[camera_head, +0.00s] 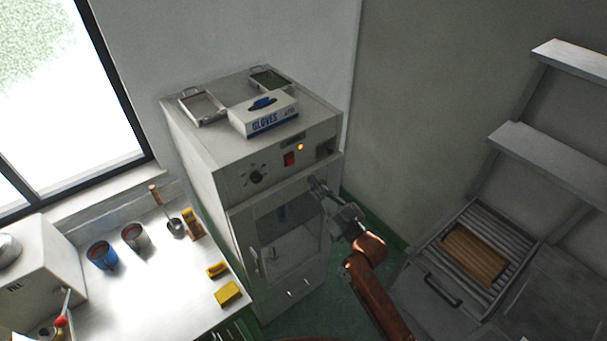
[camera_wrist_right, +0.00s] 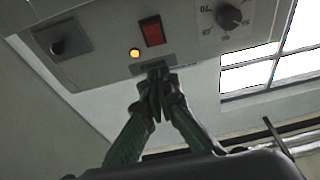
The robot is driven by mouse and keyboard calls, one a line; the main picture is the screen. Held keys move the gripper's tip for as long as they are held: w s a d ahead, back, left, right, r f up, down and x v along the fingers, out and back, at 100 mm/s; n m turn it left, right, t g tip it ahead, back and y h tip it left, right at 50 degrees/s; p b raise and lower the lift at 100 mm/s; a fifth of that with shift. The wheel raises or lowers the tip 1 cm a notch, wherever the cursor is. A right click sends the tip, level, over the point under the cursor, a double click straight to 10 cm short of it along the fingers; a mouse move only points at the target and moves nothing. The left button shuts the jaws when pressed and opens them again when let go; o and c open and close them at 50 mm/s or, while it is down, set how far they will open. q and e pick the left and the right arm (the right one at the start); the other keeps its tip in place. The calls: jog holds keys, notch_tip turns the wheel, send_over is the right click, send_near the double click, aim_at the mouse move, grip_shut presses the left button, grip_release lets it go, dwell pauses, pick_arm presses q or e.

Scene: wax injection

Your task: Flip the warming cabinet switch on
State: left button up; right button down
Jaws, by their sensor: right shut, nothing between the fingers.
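The warming cabinet (camera_head: 222,154) is a tall grey-white box with a glass door and a slanted control panel. On the panel are a red rocker switch (camera_head: 289,159), an amber lamp (camera_head: 300,147) that glows, and a black dial (camera_head: 256,177). My right gripper (camera_head: 317,184) is in front of the cabinet's upper right, just below the panel. In the right wrist view the shut, empty fingertips (camera_wrist_right: 157,76) point toward the panel, a little off the red switch (camera_wrist_right: 153,31) and beside the lit lamp (camera_wrist_right: 134,53). Contact and the switch's position cannot be told. My left gripper is out of view.
A glove box (camera_head: 263,117) and two metal trays stand on the cabinet. A worktop (camera_head: 160,285) with cups and yellow blocks is at left. A slatted rack with a wooden board (camera_head: 474,255) is at right. A dark square fitting (camera_wrist_right: 65,40) sits on the panel's other end.

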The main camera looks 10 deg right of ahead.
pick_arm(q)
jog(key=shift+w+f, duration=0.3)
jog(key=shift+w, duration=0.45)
pick_arm(e)
jog(key=s, duration=0.1)
jog(key=s+d, duration=0.1)
jog(key=s, duration=0.1)
jog(key=shift+s+d, duration=0.15)
jog(key=shift+d, duration=0.15)
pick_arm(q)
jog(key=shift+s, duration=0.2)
